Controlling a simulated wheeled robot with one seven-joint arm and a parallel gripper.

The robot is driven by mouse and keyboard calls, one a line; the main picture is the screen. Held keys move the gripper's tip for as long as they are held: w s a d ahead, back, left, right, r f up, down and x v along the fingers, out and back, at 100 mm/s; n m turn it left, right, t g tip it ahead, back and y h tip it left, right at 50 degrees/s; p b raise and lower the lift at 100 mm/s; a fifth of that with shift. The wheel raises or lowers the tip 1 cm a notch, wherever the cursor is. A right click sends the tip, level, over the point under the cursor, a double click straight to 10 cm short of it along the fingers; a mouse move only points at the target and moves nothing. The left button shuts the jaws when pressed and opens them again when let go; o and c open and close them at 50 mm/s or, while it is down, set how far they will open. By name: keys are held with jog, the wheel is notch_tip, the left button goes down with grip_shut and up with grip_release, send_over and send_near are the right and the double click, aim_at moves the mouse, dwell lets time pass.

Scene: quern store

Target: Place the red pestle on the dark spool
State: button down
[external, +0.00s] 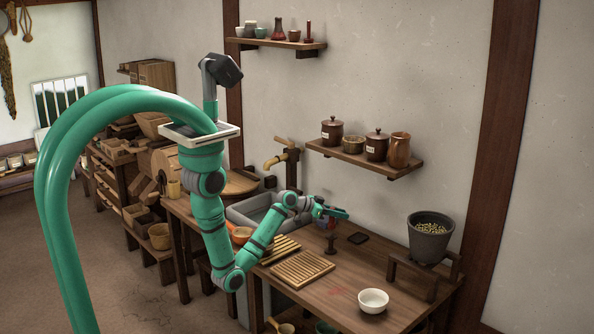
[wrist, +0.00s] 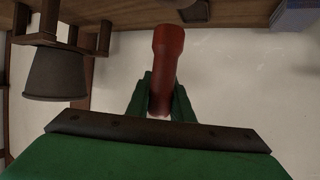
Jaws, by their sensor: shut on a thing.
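My gripper (external: 333,213) is shut on the red pestle (wrist: 167,72), which stands out between the two green fingers in the wrist view. In the external view only a small reddish part of the pestle shows, under the gripper. The dark spool (external: 331,244) stands upright on the wooden table, just below my gripper. The pestle looks held above the spool with a gap between them. The spool cannot be clearly made out in the wrist view.
A dark flat piece (external: 357,238) lies right of the spool. A slatted wooden rack (external: 302,268) and a white bowl (external: 373,300) are nearer the front. A grey pot (external: 430,235) stands on a wooden stand at right. A shelf (external: 365,160) with jars hangs above.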

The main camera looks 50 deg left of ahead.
jog(key=shift+f, duration=1.75)
jog(key=c, duration=1.6)
grip_release()
jog(key=shift+f, duration=0.1)
jog(key=shift+o, duration=0.2)
jog(key=v, duration=1.2)
